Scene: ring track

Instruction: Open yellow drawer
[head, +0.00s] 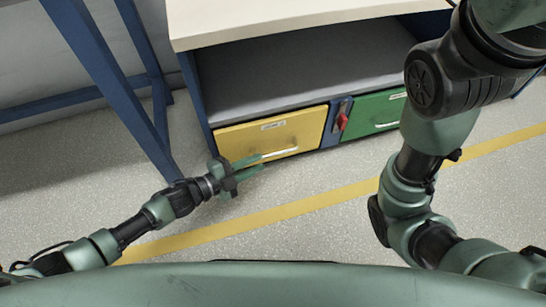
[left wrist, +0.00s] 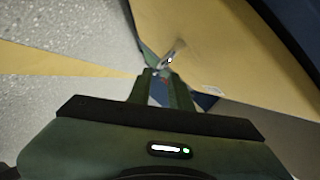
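The yellow drawer (head: 240,139) is at the lower left of the workbench in the head view, and its front looks closed. Its pale bar handle (head: 283,152) runs along the lower part of the front. My left gripper (head: 262,161) points at the handle's left end, its two green fingers apart with a gap between them. In the left wrist view the yellow front (left wrist: 235,45) fills the upper right, and the shiny handle (left wrist: 172,54) is just beyond the fingertips (left wrist: 160,72). Whether a finger touches the handle is unclear. My right gripper is out of view.
A green drawer (head: 367,114) is to the right, past a blue panel with a red switch (head: 342,122). An open shelf (head: 300,70) lies above the drawers. A blue frame leg (head: 120,90) stands at left. The floor with a yellow stripe (head: 310,204) is clear.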

